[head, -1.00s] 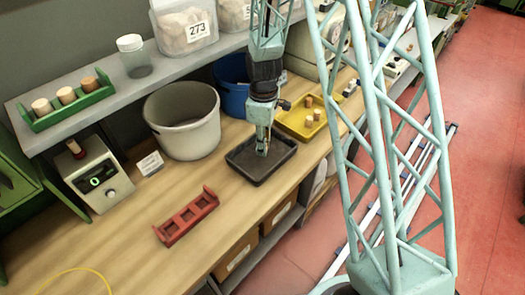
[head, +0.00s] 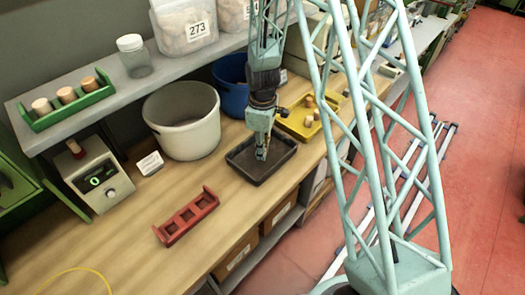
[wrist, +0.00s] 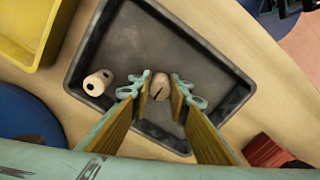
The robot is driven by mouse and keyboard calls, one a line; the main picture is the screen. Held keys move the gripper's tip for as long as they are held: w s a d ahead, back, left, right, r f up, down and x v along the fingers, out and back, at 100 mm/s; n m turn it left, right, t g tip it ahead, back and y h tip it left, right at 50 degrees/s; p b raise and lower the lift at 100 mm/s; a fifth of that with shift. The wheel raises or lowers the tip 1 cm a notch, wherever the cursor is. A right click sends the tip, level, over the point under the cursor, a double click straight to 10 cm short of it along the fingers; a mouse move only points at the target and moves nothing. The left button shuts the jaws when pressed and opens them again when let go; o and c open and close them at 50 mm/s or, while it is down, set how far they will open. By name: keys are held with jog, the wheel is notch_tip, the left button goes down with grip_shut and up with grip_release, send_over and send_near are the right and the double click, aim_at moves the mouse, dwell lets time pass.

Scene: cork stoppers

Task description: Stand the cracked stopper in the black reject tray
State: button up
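The black reject tray (head: 238,168) sits on the bench in the head view and fills the middle of the wrist view (wrist: 215,62). My gripper (head: 262,153) points down into it.
A yellow tray (head: 300,132) with several stoppers stands beyond the black tray. An empty red rack (head: 187,217) lies in front. A white bucket (head: 183,125) and a blue bucket (head: 231,72) stand behind. A green rack (head: 68,107) holds three stoppers on the shelf.

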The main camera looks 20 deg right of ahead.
jog(key=shift+f, duration=0.2)
jog(key=o, duration=0.6)
jog(key=shift+r, duration=0.1)
jog(key=shift+r, duration=0.15)
notch_tip(320, 180, up, 12)
dwell(0.9)
jog(key=shift+r, duration=0.1)
dwell(0.8)
